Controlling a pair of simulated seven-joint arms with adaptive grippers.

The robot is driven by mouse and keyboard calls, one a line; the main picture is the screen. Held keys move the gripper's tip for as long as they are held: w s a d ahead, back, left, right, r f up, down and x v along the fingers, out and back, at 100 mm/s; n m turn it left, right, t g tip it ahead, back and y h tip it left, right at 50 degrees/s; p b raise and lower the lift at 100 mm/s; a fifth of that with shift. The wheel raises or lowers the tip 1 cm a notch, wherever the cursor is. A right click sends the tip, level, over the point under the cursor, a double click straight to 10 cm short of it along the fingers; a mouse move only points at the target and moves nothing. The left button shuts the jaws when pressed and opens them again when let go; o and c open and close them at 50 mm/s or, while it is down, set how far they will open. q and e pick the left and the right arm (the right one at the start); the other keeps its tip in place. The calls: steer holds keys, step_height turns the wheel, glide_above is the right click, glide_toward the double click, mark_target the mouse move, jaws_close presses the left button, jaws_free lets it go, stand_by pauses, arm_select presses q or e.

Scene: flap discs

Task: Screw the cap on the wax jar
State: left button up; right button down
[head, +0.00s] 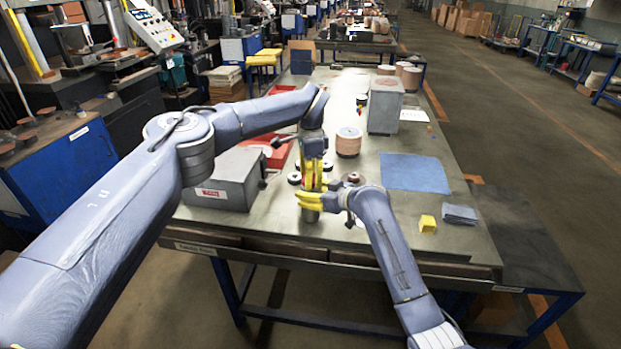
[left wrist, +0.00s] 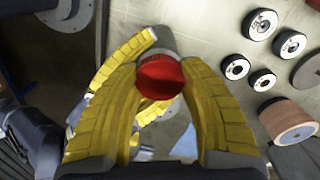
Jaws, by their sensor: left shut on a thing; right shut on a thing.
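The red cap (left wrist: 160,78) is between the yellow fingers of my left gripper (head: 313,177), which points down from above and is shut on it. The grey wax jar (head: 310,215) is upright at the table's front part. My right gripper (head: 313,199) comes from the right and is shut around the jar. In the left wrist view the jar (left wrist: 158,40) shows just behind and below the cap, partly hidden by it. The cap is over the jar's top; I cannot tell whether it touches the rim or sits on the thread.
A grey toolbox (head: 225,180) stands left of the grippers. Several flap discs (left wrist: 237,69) and a disc stack (head: 348,142) lie behind. A blue cloth (head: 414,173), a yellow block (head: 427,223) and a grey-blue pad (head: 459,214) are at right, with bare table between.

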arm_select(q)
steer(key=c, duration=0.5)
steer(key=m, duration=0.4)
steer(key=shift+m, duration=0.3)
steer(key=m, duration=1)
steer(key=shift+m, duration=0.3)
steer(key=m, duration=0.9)
steer(key=shift+f, duration=0.1)
steer(key=m, duration=0.4)
steer(key=shift+m, duration=0.3)
steer(key=m, duration=0.4)
steer(key=shift+m, duration=0.3)
steer(key=m, duration=0.4)
steer(key=o, duration=1.3)
steer(key=shift+c, duration=0.2)
